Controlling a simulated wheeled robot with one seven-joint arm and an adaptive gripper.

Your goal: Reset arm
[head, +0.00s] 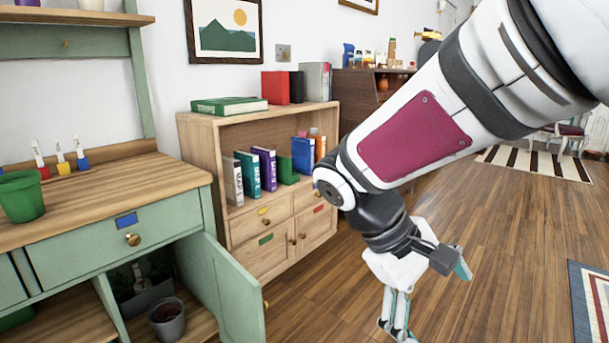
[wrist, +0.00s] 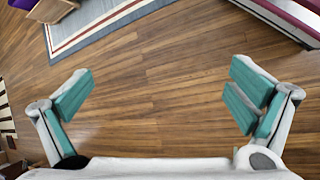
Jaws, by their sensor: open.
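My gripper shows in the wrist view (wrist: 158,98) with its two teal-padded fingers spread wide apart and nothing between them.
A wooden bookcase (head: 222,135) with several books stands at the middle left. A green cabinet (head: 75,250) with an open door (head: 222,290) is at the left. Wooden floor (head: 490,240) is clear at the right, with a blue-edged rug (head: 590,300) at the far right.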

